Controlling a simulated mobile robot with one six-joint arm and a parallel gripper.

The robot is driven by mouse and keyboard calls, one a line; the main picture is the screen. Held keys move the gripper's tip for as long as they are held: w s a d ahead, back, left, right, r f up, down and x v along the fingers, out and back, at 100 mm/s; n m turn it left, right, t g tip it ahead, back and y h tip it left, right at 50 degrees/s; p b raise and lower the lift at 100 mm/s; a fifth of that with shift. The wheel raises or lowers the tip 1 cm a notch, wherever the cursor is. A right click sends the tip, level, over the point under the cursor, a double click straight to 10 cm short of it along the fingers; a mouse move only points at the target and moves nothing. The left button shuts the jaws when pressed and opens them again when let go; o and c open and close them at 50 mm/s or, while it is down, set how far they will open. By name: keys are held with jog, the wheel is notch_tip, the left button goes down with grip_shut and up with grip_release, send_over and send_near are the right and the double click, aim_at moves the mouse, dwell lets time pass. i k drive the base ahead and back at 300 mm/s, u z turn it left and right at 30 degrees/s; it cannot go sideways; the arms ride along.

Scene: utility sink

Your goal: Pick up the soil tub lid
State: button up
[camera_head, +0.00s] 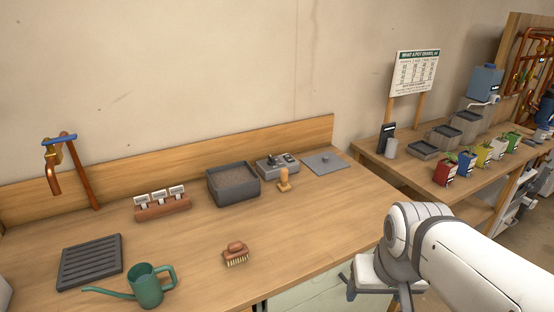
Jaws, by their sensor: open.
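The soil tub lid appears to be the flat grey square plate (338,167) with a small knob on top. It lies on the wooden bench at the back right, near the backboard. The dark grey soil tub (233,198) stands open to its left, filled with brown soil. Nothing covers the lid.
A grey device (278,165) and a small wooden stamp-like tool (284,180) stand between tub and lid. A brush (236,257), green watering can (146,288), slotted tray (90,261) and label rack (162,207) are further left. Bench right of the brush is clear.

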aim_at(323, 164)
jog(key=z, duration=0.5)
jog(key=k, duration=0.7)
jog(key=z, duration=0.85)
jog(key=k, duration=0.65)
jog(key=z, duration=0.55)
jog(key=i, duration=1.35)
jog(key=u, duration=0.5)
jog(key=i, duration=1.35)
jog(key=u, duration=1.55)
jog(key=i, duration=0.85)
jog(key=u, duration=0.4)
jog(key=k, duration=0.9)
jog(key=u, duration=0.2)
jog(key=i, duration=0.5)
jog(key=z, duration=0.05)
